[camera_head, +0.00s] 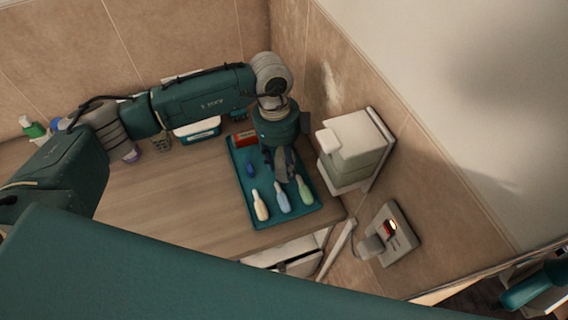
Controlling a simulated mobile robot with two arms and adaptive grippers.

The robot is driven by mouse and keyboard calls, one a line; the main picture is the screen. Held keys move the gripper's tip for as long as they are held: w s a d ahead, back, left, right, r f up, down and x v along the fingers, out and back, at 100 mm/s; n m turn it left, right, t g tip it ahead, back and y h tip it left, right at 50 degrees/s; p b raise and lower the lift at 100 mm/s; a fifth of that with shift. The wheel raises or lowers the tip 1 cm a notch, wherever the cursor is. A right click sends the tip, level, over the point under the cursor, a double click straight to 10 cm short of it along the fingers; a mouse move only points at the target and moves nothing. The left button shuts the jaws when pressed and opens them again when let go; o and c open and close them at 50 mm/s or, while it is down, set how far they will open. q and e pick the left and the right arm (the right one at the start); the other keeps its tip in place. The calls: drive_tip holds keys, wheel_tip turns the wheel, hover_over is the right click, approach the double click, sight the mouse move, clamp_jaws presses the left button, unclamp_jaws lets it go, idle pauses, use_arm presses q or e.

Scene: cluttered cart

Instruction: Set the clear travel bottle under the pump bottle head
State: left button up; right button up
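My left gripper (283,168) points down over the teal tray (245,180) on the wooden counter. Its fingers are dark and small, and I cannot tell whether they are open or shut. Several small items lie on the tray. They include a cream bottle (260,206), a pale blue bottle (282,198) and a pale green bottle (305,191), all in front of the gripper. I cannot make out which one is the clear travel bottle. I cannot clearly identify a pump bottle; bottles at the far left are partly behind my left arm. My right gripper does not show.
A white box-shaped unit (354,146) on the wall is close to the right of the gripper. A wall fixture (387,234) is below it. A green-capped bottle (33,127) stands far left. The counter (175,195) left of the tray is clear.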

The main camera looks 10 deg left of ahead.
use_arm(q)
drive_tip(key=shift+c, duration=0.9)
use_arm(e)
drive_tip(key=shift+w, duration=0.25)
use_arm(q)
drive_tip(key=shift+r, duration=0.15)
